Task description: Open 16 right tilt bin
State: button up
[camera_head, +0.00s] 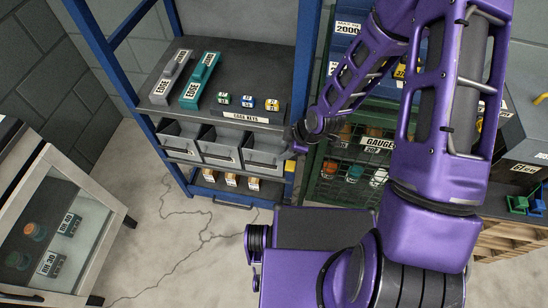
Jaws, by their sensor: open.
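A row of three grey tilt bins sits under the shelf of the blue-framed rack. The right tilt bin (264,154) is at the row's right end, beside the rack's blue post. The middle bin (220,149) and left bin (180,140) stand beside it. No number 16 is legible on them, and I cannot tell how far the right bin is tilted. My gripper (299,143) is at the right edge of the right bin, by the post; it is small and partly hidden by my purple wrist. It is open, with nothing seen in it. I cannot tell whether it touches the bin.
Boxes stand on a low shelf (224,195) below. A green mesh cabinet (340,188) is at right, a glass-fronted cabinet (95,225) at left. Cracked floor (165,235) is clear.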

aim_at(264, 165)
jog(key=b+x, duration=0.2)
jog(key=x, duration=1.5)
jog(key=shift+a+f, duration=0.1)
grip_shut()
dwell(0.8)
